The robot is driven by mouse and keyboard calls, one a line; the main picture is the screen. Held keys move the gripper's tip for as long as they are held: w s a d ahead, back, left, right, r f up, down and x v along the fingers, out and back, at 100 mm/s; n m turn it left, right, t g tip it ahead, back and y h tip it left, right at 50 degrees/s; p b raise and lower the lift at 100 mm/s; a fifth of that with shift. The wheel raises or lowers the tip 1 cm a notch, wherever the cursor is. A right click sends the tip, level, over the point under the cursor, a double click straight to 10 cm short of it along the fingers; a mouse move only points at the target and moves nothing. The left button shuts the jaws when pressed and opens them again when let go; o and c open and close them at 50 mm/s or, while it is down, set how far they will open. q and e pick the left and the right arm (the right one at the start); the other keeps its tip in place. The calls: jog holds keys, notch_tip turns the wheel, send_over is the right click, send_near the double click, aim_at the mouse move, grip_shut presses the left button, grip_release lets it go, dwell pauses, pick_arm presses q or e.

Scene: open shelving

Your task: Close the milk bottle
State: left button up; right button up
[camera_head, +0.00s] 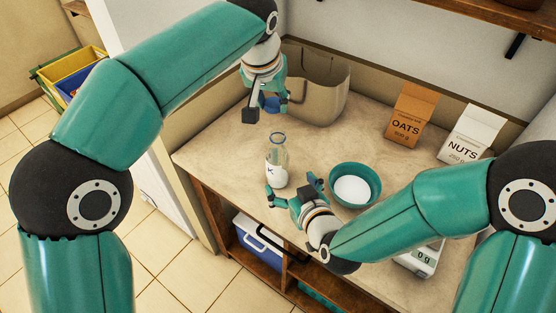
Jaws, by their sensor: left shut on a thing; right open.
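The milk bottle (276,169) is clear glass with a white lower part and partial dark lettering. It stands upright on the counter, and its blue-rimmed mouth (278,138) is uncovered. My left gripper (268,108) is above the bottle, slightly to its left in the picture, shut on a small blue cap (270,103). The cap is apart from the bottle mouth. My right gripper (292,188) is open, low beside the bottle, with one finger close to the bottle's base. I cannot tell whether that finger touches it.
A teal bowl (371,176) with white contents stands right of the bottle. Behind are a beige bin (325,92), an oats carton (410,115) and a nuts carton (470,134). A scale (420,259) sits beneath my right arm. The counter between bottle and bin is clear.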

pick_arm(q)
jog(key=shift+s+d, duration=0.1)
jog(key=shift+d, duration=0.45)
jog(key=shift+w+f, duration=0.1)
jog(key=shift+w, duration=0.1)
jog(key=shift+s, duration=0.1)
pick_arm(e)
jog(key=x, duration=0.7)
jog(key=d+x, duration=0.1)
jog(key=x, duration=0.3)
jog(key=shift+w+a+f, duration=0.2)
jog(key=shift+w+f, duration=0.05)
jog(key=shift+w, duration=0.2)
jog(key=c, duration=1.8)
pick_arm(q)
send_over(276, 140)
notch_tip(276, 140, down, 4)
jog(key=shift+f, duration=0.4)
jog(key=shift+f, duration=0.1)
